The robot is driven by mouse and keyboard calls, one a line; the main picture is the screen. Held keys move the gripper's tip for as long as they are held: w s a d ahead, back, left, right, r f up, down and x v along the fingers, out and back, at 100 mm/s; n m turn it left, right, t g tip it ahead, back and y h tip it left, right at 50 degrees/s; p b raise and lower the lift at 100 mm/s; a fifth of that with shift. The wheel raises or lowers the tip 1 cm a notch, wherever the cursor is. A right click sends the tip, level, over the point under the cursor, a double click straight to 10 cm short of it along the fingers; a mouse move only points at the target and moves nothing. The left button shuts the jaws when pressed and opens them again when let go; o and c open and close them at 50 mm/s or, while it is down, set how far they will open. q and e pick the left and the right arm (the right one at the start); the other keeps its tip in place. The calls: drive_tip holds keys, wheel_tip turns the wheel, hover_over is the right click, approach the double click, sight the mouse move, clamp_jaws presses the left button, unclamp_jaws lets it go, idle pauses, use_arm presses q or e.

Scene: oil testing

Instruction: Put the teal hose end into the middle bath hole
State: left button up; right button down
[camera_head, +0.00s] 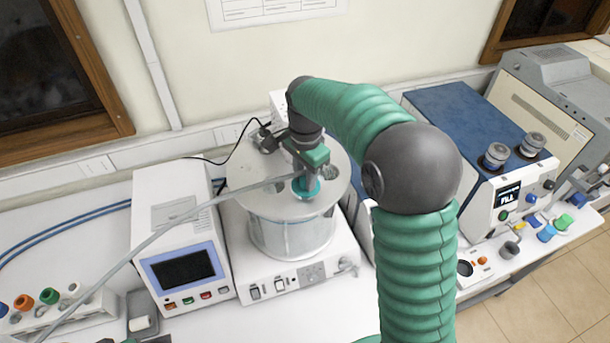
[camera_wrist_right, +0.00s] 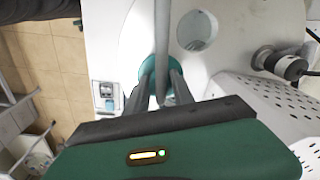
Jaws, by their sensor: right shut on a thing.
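The bath is a clear cylinder with a round grey lid (camera_head: 255,185), standing on a white base. The teal hose end (camera_head: 306,188) is at the lid under my right gripper (camera_head: 308,176). The grey hose (camera_head: 200,208) runs from it to the lower left. In the right wrist view, the gripper's fingers (camera_wrist_right: 159,84) are closed around the hose end, and a teal rim (camera_wrist_right: 147,70) shows just beyond them. The fingers hide the hole beneath, so I cannot tell how deep the end sits. An open hole (camera_wrist_right: 197,30) lies beside it.
A white control box (camera_head: 180,215) with a screen stands left of the bath. A blue-topped instrument (camera_head: 450,110) stands to the right, behind my right arm. A rack with coloured plugs (camera_head: 60,310) is at the lower left. A black fitting (camera_wrist_right: 290,67) stands on the lid.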

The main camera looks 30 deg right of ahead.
drive_tip(key=shift+f+b, duration=0.55)
drive_tip(key=shift+f, duration=0.3)
drive_tip(key=c, duration=1.4)
unclamp_jaws()
drive_tip(key=shift+o, duration=0.2)
drive_tip(key=r+p, duration=0.6)
drive_tip(key=r, duration=0.1)
drive_tip(key=r+p, duration=0.3)
drive_tip(key=r, duration=0.1)
drive_tip(key=shift+s+a, duration=0.15)
drive_tip(key=shift+s, duration=0.15)
drive_tip(key=shift+f, duration=0.1)
